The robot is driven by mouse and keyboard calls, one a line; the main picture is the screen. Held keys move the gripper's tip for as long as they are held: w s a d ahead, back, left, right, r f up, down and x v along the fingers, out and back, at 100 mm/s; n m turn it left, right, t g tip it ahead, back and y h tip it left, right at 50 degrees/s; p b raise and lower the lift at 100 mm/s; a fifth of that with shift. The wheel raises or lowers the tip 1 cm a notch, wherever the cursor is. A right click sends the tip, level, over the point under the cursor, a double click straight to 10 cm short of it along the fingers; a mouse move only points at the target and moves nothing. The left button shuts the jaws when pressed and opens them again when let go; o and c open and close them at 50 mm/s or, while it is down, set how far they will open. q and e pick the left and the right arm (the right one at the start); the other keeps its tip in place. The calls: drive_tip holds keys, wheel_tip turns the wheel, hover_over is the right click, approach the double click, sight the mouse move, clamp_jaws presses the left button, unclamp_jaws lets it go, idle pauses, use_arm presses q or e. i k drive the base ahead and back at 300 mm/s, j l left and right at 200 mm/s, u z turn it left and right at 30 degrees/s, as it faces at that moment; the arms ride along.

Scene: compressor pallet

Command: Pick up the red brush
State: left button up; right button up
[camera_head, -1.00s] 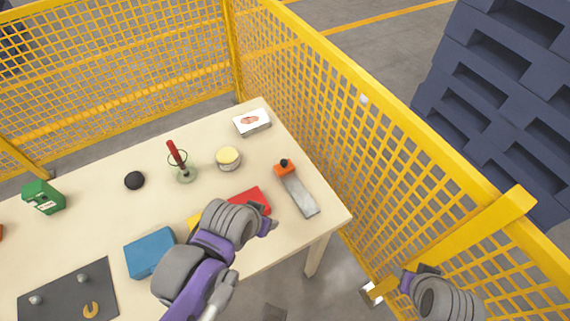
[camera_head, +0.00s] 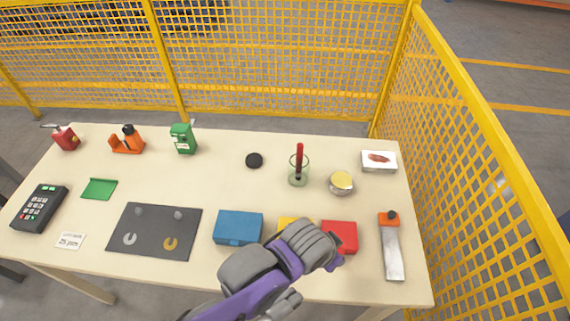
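The red brush (camera_head: 299,156) stands upright in a clear glass holder (camera_head: 298,179) toward the back right of the table. Only its red handle shows clearly; its lower end is in the glass. My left gripper (camera_head: 338,261) is near the table's front edge, in front of the red box and well short of the brush. Its fingers are small and partly hidden by the wrist, so I cannot tell if they are open. My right gripper is out of view.
A yellow-lidded jar (camera_head: 341,182) stands right of the glass and a black disc (camera_head: 254,160) left of it. Blue (camera_head: 238,227), yellow and red (camera_head: 341,237) boxes line the front. An orange-handled scraper (camera_head: 391,250) lies at right. Yellow mesh fencing (camera_head: 270,60) borders the table.

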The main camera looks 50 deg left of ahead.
sight(299, 158)
drive_tip(key=k+u, duration=0.15)
drive_tip(key=u, duration=1.4)
